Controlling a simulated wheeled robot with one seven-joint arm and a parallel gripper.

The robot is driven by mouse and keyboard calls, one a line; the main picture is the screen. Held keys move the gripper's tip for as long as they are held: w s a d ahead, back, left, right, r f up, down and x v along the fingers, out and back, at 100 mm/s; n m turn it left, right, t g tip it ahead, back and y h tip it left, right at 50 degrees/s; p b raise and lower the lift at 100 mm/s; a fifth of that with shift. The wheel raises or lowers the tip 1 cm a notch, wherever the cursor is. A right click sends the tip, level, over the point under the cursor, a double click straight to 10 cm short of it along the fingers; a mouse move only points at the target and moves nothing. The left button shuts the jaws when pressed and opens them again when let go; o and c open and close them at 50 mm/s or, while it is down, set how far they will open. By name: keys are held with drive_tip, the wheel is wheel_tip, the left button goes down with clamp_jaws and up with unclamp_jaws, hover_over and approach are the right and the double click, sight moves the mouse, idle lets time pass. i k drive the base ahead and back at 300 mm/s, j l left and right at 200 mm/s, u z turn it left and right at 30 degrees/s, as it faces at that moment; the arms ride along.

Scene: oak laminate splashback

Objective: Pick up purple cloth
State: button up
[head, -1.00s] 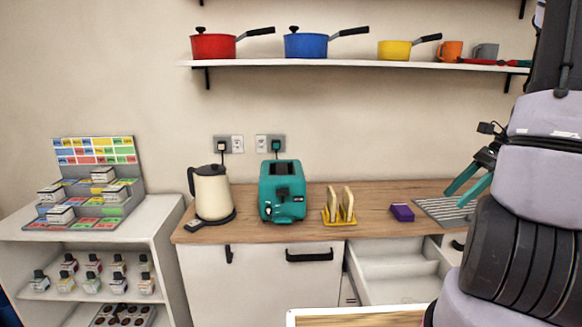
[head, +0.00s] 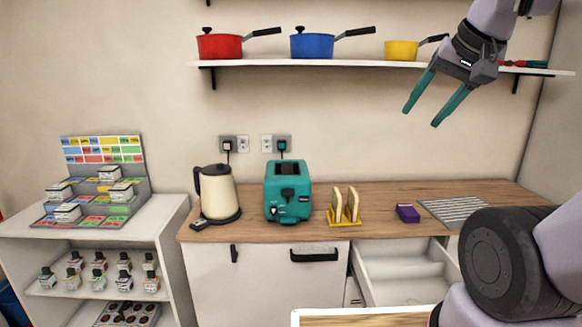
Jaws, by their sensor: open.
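The purple cloth (head: 407,213) lies as a small folded block on the wooden worktop. It sits between the toast rack and the grey ridged drainer. My gripper (head: 420,116) is open and empty, with two teal fingers pointing down and to the left. In the picture it is above the cloth, in front of the wall and just below the shelf. The cloth is fully in view.
The toast rack (head: 343,220), teal toaster (head: 287,191) and kettle (head: 215,194) stand left of the cloth. The drainer (head: 455,211) is on its right. An open drawer (head: 400,272) juts out below. The shelf (head: 290,64) holds pans.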

sight(409, 213)
drive_tip(key=k+j+z, duration=0.15)
drive_tip(key=z, duration=0.3)
drive_tip(key=k+j+z, duration=0.1)
drive_tip(key=z, duration=0.4)
drive_tip(key=k, duration=0.05)
